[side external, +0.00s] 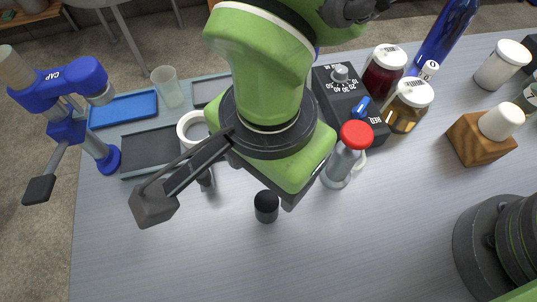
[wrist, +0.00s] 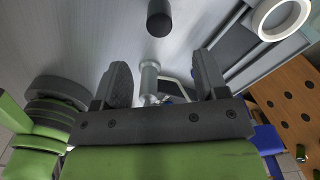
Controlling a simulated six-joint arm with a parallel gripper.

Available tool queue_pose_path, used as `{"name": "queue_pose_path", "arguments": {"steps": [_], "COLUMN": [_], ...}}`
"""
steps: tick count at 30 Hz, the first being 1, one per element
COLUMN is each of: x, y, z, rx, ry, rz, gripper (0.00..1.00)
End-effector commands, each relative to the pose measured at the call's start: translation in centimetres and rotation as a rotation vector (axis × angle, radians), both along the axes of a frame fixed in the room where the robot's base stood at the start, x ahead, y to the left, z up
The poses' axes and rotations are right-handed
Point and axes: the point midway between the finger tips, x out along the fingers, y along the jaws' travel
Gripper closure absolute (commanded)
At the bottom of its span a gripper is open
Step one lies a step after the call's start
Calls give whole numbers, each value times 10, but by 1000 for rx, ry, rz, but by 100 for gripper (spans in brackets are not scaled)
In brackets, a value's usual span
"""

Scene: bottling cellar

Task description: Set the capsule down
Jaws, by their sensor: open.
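The black capsule (side external: 266,206) stands upright on the grey table below my gripper in the side view. In the wrist view the capsule (wrist: 159,18) shows at the top edge, cut off by the frame, past the fingertips and between their lines. My gripper (wrist: 162,72) is open, with its two dark fingers wide apart and neither touching the capsule. In the side view my gripper (side external: 246,192) points down beside the capsule, and its body and wrist hide part of the fingers.
A red-capped bottle (side external: 345,155) stands right of my gripper. A black dial unit (side external: 343,95) and jars (side external: 408,105) are behind it. A blue capping stand (side external: 66,125), trays and a white ring (side external: 190,128) are to the left. The front table is clear.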

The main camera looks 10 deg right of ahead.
Motion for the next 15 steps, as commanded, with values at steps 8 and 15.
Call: {"name": "queue_pose_path", "arguments": {"steps": [8, 15], "x": [0, 9], "y": [0, -8], "z": [15, 27], "rx": [-1, 20], "ry": [-1, -6], "rz": [0, 10], "gripper": [34, 34]}}
